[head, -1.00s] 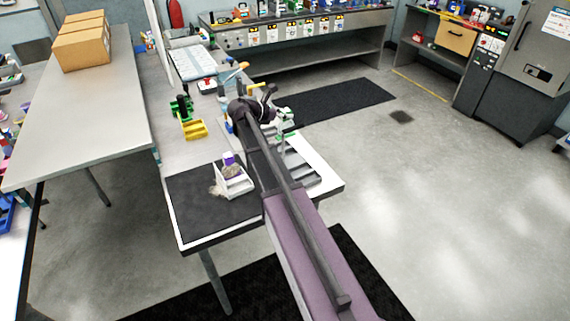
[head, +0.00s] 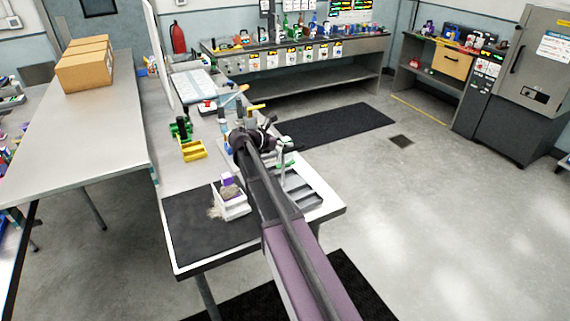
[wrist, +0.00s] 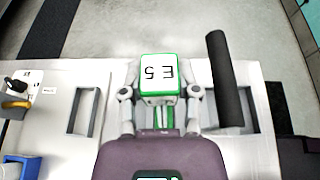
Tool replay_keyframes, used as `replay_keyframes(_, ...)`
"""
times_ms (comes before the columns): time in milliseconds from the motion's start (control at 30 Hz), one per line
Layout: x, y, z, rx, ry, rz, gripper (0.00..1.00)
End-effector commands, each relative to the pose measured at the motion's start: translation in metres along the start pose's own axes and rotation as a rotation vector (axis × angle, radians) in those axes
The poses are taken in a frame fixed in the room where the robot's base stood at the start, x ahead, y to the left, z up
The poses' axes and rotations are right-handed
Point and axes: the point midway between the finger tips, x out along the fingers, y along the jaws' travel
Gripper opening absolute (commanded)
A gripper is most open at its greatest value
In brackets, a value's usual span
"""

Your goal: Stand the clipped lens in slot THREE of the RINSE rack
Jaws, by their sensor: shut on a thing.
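My gripper (wrist: 160,108) is shut on a green-edged clip with a white label (wrist: 159,68), marked with what looks like an E and a 5. The clip is between the two fingers, above the white worktop. The lens itself cannot be made out. In the head view the clip shows as a small green piece (head: 285,162) beside my dark wrist. A green rack (head: 181,128) and a yellow rack (head: 193,151) stand left of my arm. No RINSE marking or slot number is readable.
Grey rectangular frames lie on the worktop, one left (wrist: 84,111) and one right (wrist: 278,107) of the clip. A white box (head: 232,205) with contents stands on the dark mat (head: 195,235). A blue object (wrist: 22,165) sits at the wrist view's lower left.

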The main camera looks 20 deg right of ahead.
Motion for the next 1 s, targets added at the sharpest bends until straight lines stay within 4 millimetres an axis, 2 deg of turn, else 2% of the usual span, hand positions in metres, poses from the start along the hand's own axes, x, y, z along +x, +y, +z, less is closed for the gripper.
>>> replay_keyframes(33, 0.004, 0.000, -0.010, 0.000, 0.000, 0.000, 0.00)
replay_keyframes(233, 0.010, 0.000, -0.024, 0.000, 0.000, 0.000, 0.00)
replay_keyframes(767, 0.011, 0.000, -0.028, 0.000, 0.000, 0.001, 0.00)
replay_keyframes(1000, 0.015, 0.000, -0.038, 0.000, 0.000, 0.001, 0.00)
